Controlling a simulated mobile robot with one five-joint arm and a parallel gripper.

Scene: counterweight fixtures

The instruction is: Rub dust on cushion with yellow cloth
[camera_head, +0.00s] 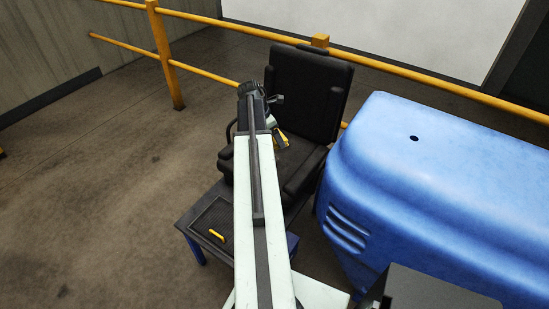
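The black chair has a seat cushion (298,152) between its armrests, partly hidden behind my arm. My gripper (281,141) is at the far end of my arm, over or at the cushion; the view does not show how high. A small yellow patch (284,137), which may be the yellow cloth, shows right at the gripper. I cannot tell whether the fingers are shut on it. No dust can be made out on the cushion at this size.
A low dark table (187,222) with blue legs stands before the chair, with a small yellow piece (217,235) on it. A large blue machine cover (440,190) stands close on the right. A yellow railing (400,73) runs behind. Open floor (90,200) lies left.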

